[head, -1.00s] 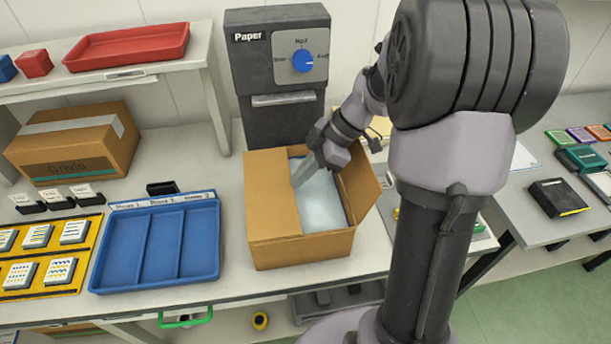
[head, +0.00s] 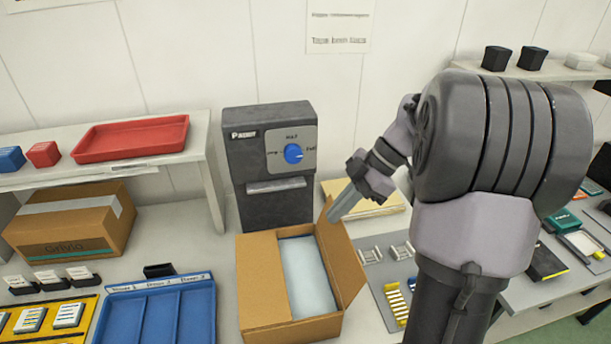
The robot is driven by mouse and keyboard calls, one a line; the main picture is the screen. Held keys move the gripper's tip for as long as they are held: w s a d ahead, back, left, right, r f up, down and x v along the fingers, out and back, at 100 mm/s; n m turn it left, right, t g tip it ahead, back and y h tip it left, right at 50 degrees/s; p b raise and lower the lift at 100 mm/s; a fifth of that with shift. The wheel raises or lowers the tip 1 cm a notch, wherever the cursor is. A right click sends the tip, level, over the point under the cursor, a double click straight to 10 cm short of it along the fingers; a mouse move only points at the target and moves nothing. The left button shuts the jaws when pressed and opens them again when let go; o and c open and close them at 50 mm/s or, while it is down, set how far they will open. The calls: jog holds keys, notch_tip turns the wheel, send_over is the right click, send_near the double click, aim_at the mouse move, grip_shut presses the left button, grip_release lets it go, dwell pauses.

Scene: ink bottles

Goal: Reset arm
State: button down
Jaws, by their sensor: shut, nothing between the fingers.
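My gripper (head: 338,211) is shut and empty. Its closed fingers point down and to the left, above the back right part of an open cardboard box (head: 262,290). The fingers look clear of the pale blue-white contents (head: 305,278) inside the box. My arm is bent, with its large dark joint at the right of the head view. No ink bottle can be clearly made out.
A grey Paper dispenser (head: 273,205) with a blue knob stands behind the box. A blue divided tray (head: 155,316) lies left of it, and a closed carton (head: 70,225) stands farther left. A red tray (head: 132,138) sits on the shelf.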

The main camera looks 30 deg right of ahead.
jog(key=s+a+m+t+h+b, duration=0.1)
jog(key=s+a+m+h, duration=0.1)
jog(key=s+a+m, duration=0.5)
jog(key=s+a+m+t+h+b, duration=0.2)
jog(key=s+a+m, duration=0.4)
jog(key=a+m, duration=0.5)
jog(key=a, duration=0.4)
jog(key=shift+s+m+t+h, duration=0.3)
jog(key=shift+s+m, duration=0.1)
jog(key=shift+r, duration=0.1)
